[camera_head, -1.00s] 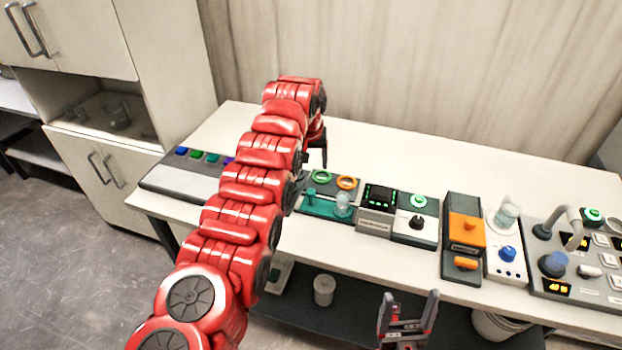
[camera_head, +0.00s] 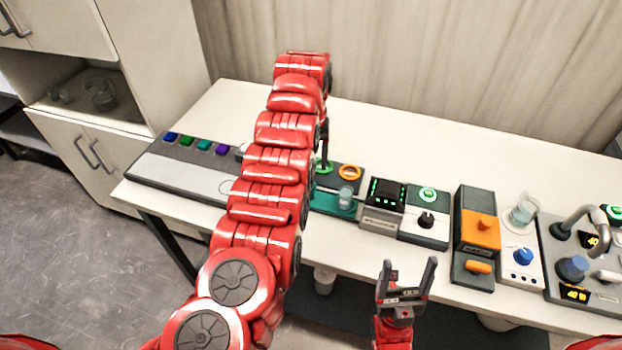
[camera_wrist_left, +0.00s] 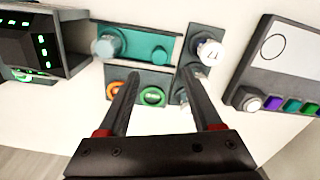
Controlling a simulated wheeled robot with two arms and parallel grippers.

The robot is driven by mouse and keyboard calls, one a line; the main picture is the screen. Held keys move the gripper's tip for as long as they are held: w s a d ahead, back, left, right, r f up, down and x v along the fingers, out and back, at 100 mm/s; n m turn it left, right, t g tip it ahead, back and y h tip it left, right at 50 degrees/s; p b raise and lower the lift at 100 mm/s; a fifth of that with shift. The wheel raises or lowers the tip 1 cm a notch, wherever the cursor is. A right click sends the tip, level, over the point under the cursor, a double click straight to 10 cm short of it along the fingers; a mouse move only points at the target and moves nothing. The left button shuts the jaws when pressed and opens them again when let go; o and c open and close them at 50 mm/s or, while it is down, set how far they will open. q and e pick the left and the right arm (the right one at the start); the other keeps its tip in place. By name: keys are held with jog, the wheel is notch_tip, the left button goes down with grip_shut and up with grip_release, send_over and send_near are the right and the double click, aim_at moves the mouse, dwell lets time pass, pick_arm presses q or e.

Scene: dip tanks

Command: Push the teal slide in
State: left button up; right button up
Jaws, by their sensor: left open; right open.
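The teal slide (camera_head: 330,203) is a flat teal plate in a dark panel on the table. In the head view my left arm covers its left part. In the left wrist view the whole teal plate (camera_wrist_left: 142,50) shows, with a round teal knob (camera_wrist_left: 160,54) and a glass beaker (camera_wrist_left: 107,44) on it. My left gripper (camera_wrist_left: 162,82) is open and empty, its fingers pointing toward the panel around the green ring. In the head view it is mostly hidden behind my arm. My right gripper (camera_head: 407,272) is open and empty in front of the table.
A green ring (camera_wrist_left: 152,96) and an orange ring (camera_head: 350,172) sit beside the slide. A black display box (camera_head: 385,200) and a black-knob unit (camera_head: 424,220) stand to the right. A grey button panel (camera_head: 180,175) lies left. The table's back strip is clear.

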pick_arm(q)
notch_tip(320, 180, down, 7)
jog(key=shift+r+p, duration=0.15)
jog(key=shift+p, duration=0.6)
jog(key=shift+f, duration=0.7)
grip_shut()
